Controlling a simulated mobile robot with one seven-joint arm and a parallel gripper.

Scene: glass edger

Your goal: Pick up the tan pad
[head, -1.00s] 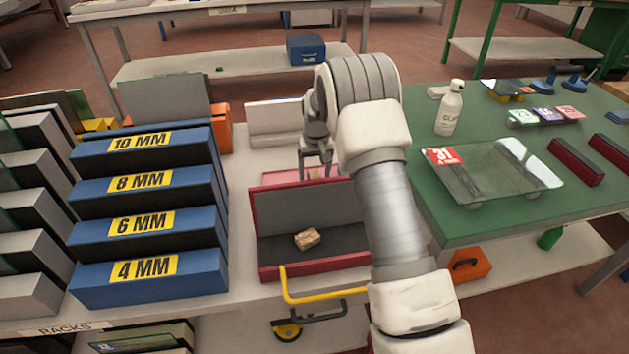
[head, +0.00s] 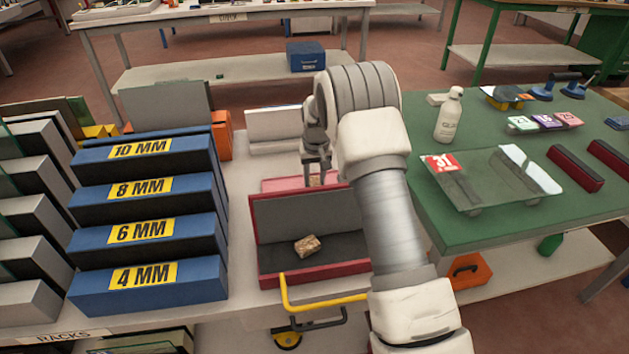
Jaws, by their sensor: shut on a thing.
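My gripper (head: 317,168) points down behind the back wall of a dark red open box, over a pink tray. Its fingers are shut on a small tan piece, the tan pad (head: 316,180), of which only a little shows between them. The box wall and my arm hide part of this area. A second tan, rough-looking block (head: 307,246) lies apart from my gripper on the grey floor of the red box (head: 315,275).
Blue racks (head: 150,283) marked in millimetres stand to the left. A yellow handle (head: 325,303) juts out in front of the red box. On the right, a green table (head: 480,228) holds a glass sheet (head: 490,180), a white bottle (head: 449,115) and dark red blocks (head: 575,168).

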